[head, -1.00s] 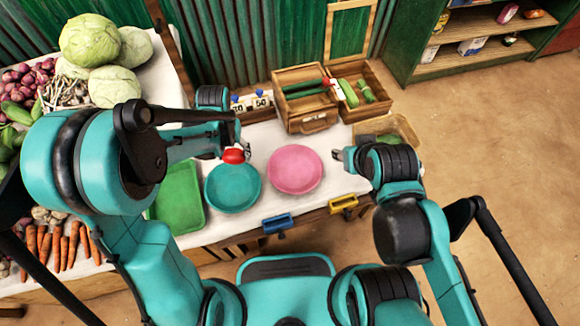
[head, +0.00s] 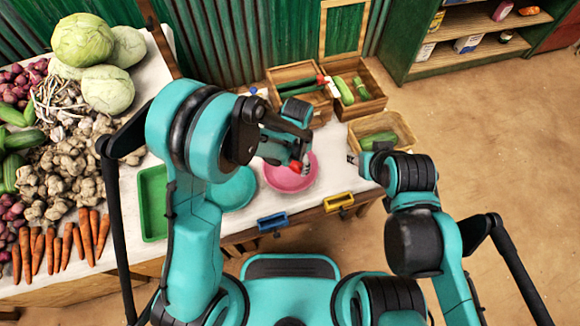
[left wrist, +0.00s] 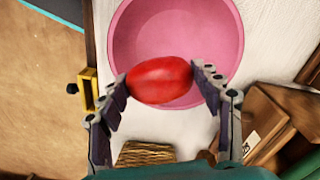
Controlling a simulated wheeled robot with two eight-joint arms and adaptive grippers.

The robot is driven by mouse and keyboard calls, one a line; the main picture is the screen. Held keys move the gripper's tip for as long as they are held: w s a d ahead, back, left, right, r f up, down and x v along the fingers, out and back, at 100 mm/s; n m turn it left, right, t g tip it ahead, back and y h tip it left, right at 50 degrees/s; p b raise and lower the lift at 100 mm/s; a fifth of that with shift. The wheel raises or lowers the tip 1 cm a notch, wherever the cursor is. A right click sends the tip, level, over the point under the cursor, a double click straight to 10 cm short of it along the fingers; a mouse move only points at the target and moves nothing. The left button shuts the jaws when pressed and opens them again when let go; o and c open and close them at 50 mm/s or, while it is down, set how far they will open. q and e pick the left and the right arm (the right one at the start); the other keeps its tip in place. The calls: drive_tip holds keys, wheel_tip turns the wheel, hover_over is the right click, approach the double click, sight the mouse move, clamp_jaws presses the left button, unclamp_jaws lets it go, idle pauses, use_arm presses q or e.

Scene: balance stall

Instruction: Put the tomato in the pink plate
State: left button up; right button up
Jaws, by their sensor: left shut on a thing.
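The red tomato (left wrist: 160,80) is held between the two fingers of my left gripper (left wrist: 162,84) in the left wrist view. It also shows as a small red spot in the head view (head: 296,166). My left gripper (head: 303,167) is over the pink plate (head: 288,183), which lies on the white table. In the left wrist view the plate (left wrist: 205,25) shows behind the tomato, and the gap between them is hard to judge. My right gripper (head: 355,158) is at the table's right end, partly hidden by its arm, beside a basket.
A teal plate (head: 236,190) and a green tray (head: 153,205) lie left of the pink plate. Wooden crates with vegetables (head: 358,92) stand behind, and a basket (head: 382,128) stands at the right. Blue (head: 272,222) and yellow (head: 338,202) holders are on the front edge.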

sight(290, 171)
use_arm(q)
drive_tip(key=shift+w+a+f, duration=0.85)
drive_tip(key=shift+a, duration=0.05)
drive_tip(key=shift+f+b, duration=1.05)
drive_tip(key=shift+f, duration=0.85)
drive_tip(key=shift+f, duration=0.15)
drive_tip(key=o, duration=1.2)
